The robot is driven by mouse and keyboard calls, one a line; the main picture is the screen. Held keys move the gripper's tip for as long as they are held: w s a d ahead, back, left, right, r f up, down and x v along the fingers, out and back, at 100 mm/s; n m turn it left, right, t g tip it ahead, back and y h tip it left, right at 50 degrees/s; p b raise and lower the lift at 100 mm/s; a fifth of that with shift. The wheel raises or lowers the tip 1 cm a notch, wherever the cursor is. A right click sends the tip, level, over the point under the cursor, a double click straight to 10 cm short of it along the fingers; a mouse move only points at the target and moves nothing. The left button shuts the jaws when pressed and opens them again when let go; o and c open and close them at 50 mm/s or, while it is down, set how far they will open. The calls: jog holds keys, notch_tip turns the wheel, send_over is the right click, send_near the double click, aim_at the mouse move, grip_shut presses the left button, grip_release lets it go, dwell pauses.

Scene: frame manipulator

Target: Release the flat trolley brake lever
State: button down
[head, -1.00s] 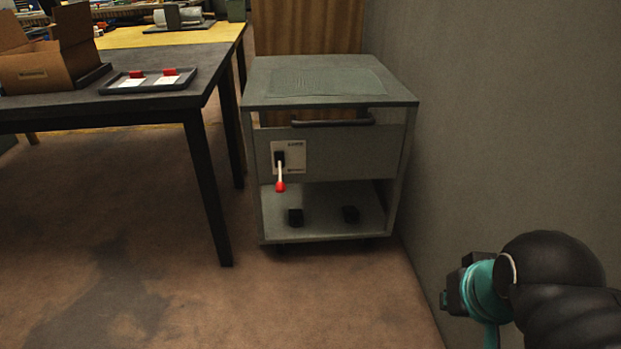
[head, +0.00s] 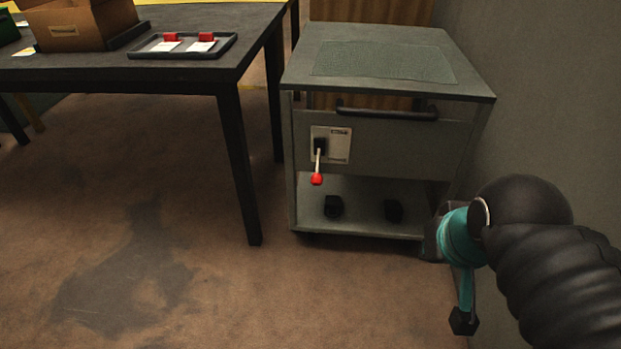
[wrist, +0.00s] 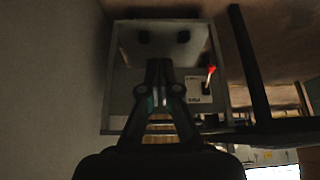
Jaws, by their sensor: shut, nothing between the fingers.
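The grey flat trolley (head: 385,62) stands against the right wall. Its brake lever (head: 318,165) hangs downward from a pale plate (head: 340,146) on the front panel and ends in a red knob (head: 317,179). In the wrist view, which is upside down, the red knob (wrist: 212,69) shows to the right of my gripper (wrist: 158,64). My gripper is shut and empty, and apart from the lever.
A dark table (head: 150,75) stands left of the trolley, bearing a cardboard box (head: 75,28) and a black tray (head: 182,53). A handle bar (head: 385,112) crosses the trolley's front. The wall (head: 555,110) is close on the right. The floor in front is clear.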

aim_at(318, 168)
jog(key=w+a+f+m+g+y+b, duration=0.3)
jog(key=w+a+f+m+y, duration=0.15)
jog(key=w, duration=0.55)
jog(key=w+a+f+m+g+y+b, duration=0.25)
jog(key=w+a+f+y, duration=0.2)
jog(key=w, duration=0.45)
jog(key=w+f+m+t+y+b, duration=0.1)
jog(key=w+f+m+y, duration=0.1)
jog(key=w+f, duration=0.5)
jog(key=w+d+f+m+t+y+b, duration=0.1)
jog(key=w+f+m, duration=0.4)
jog(key=w, duration=0.6)
notch_tip(318, 168, down, 2)
jog(key=shift+d+t+y+b, duration=0.3)
jog(key=shift+t+y+b, duration=0.15)
jog(key=shift+y, duration=0.65)
jog(key=x, duration=1)
jog(key=shift+s+a+r+b, duration=0.1)
jog(key=shift+s+r, duration=0.2)
jog(key=shift+r, duration=0.3)
jog(key=shift+s+d+r+b, duration=0.15)
jog(key=shift+s+r, duration=0.15)
jog(key=shift+r, duration=0.3)
jog(key=shift+s+a+r+b, duration=0.15)
jog(key=shift+s+r, duration=0.2)
jog(key=shift+r, duration=0.25)
